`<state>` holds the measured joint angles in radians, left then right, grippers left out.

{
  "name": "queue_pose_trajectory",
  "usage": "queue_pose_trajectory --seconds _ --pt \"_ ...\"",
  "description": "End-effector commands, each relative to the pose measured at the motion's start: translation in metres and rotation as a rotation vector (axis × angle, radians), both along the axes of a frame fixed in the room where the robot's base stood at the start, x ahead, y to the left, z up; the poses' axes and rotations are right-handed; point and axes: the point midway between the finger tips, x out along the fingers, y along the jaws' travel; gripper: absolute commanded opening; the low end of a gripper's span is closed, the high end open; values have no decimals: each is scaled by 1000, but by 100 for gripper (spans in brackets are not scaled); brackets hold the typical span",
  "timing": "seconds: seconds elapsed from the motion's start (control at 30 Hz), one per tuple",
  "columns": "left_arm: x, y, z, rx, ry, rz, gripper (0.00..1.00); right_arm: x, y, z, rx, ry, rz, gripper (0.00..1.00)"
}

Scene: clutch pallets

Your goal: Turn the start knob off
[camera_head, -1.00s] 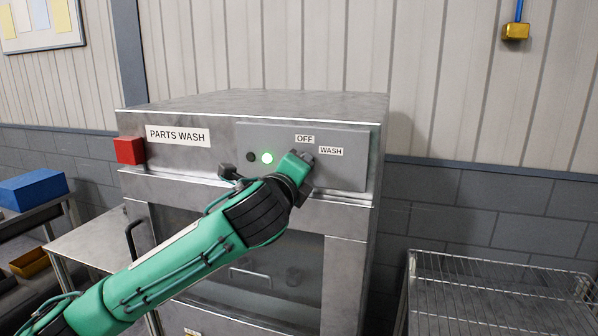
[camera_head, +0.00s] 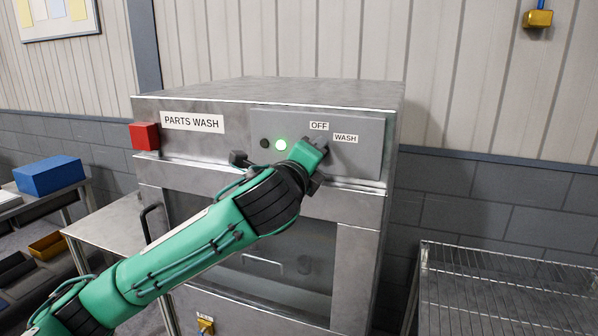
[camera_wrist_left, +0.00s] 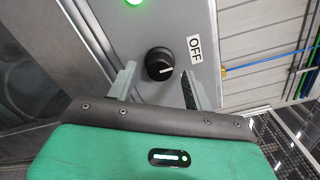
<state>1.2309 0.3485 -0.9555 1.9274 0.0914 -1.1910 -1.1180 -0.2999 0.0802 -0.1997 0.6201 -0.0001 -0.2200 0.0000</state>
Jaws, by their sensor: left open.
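The start knob (camera_wrist_left: 159,63) is round and black with a white pointer line, on the grey control panel (camera_head: 362,160) of the parts washer. In the left wrist view its pointer slants to the lower right, off the OFF label (camera_wrist_left: 196,48). In the head view the WASH label (camera_head: 345,138) is right of and below OFF, and my gripper hides the knob. My left gripper (camera_head: 322,147) is at the panel, its open fingers (camera_wrist_left: 158,84) on either side of the knob; contact cannot be told. A green light (camera_head: 281,145) glows left of it. My right gripper is not in view.
A red box (camera_head: 145,136) sits at the washer's upper left. The washer's windowed door (camera_head: 318,240) is below the panel. A wire rack (camera_head: 500,285) stands at right; a side table (camera_head: 108,228) and blue bin (camera_head: 50,175) are at left.

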Motion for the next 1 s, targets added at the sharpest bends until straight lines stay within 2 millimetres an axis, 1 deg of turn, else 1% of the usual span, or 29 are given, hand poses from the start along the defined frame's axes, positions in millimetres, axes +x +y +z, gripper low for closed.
queue_pose_trajectory --seconds 0.03,0.17,0.3,0.4,0.53,0.7,1.0 --pt "-7 2 -2 0 -3 -1 52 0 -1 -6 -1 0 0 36" --pt "-31 10 -4 -1 -3 -3 52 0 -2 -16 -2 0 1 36" --pt "-62 20 -4 0 -3 -3 52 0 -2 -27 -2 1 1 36" --pt "-83 27 -3 0 -4 -2 52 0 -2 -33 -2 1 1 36" --pt "-104 34 -2 0 -3 -1 52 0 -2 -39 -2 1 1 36" --pt "-118 39 -1 0 0 -1 52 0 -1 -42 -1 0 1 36" --pt "-122 40 -1 0 1 0 52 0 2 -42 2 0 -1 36"
